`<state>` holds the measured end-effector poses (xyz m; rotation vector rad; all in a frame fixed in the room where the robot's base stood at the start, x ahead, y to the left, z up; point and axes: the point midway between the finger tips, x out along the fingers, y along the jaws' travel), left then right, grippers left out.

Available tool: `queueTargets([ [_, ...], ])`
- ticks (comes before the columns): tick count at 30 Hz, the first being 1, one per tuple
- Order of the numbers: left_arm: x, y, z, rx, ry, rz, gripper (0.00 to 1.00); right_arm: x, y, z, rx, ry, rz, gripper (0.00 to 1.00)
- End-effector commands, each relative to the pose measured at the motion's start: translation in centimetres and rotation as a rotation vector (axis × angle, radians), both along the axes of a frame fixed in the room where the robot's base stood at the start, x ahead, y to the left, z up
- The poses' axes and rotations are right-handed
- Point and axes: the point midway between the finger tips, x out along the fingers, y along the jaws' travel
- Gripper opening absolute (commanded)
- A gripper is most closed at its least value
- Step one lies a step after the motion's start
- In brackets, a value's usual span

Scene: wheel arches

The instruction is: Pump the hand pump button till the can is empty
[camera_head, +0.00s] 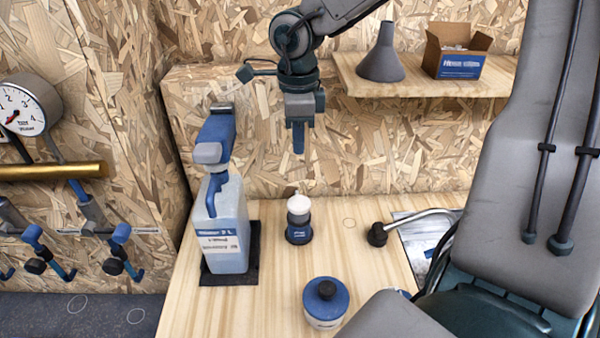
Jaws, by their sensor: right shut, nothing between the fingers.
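A translucent can (226,262) with a printed label stands upright on a dark mat on the wooden bench. A blue pump-like head (215,130) with a grey pad sits on its top. A small dark blue pump-like body with a white domed button (298,203) stands to the right of the can. My right gripper (298,140) hangs from the top, pointing down, shut and empty. In the picture it is above the white button, with a clear gap between them. The liquid level in the can cannot be read. My left gripper is not in view.
A blue and white jar (326,302) with a dark knob stands at the front of the bench. A shelf behind holds a grey funnel (382,57) and an open box (457,55). A gauge (28,105) hangs at left.

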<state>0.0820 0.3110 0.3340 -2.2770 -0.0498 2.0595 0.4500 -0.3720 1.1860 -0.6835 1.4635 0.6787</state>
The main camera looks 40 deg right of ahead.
Motion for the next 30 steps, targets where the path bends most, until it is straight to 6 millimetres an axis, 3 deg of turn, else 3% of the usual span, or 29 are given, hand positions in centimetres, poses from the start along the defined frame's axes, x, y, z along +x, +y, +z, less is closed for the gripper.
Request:
queueTargets([
  [8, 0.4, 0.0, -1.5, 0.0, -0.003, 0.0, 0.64, 0.0, 0.0, -1.6, 0.002, -0.001, -0.001, 0.0],
  [17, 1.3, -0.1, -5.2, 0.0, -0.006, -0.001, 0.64, 0.0, 0.0, -5.6, 0.002, -0.001, -0.001, 0.0],
  [21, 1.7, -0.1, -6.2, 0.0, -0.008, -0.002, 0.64, 0.0, 0.0, -8.5, 0.002, 0.002, 0.0, 0.0],
  [23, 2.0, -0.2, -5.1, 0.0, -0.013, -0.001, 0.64, -0.1, 0.0, -9.1, 0.002, 0.005, 0.0, 0.0],
  [30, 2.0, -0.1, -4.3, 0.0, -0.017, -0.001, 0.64, 0.0, 0.0, -12.6, 0.002, 0.002, -0.001, 0.0],
])
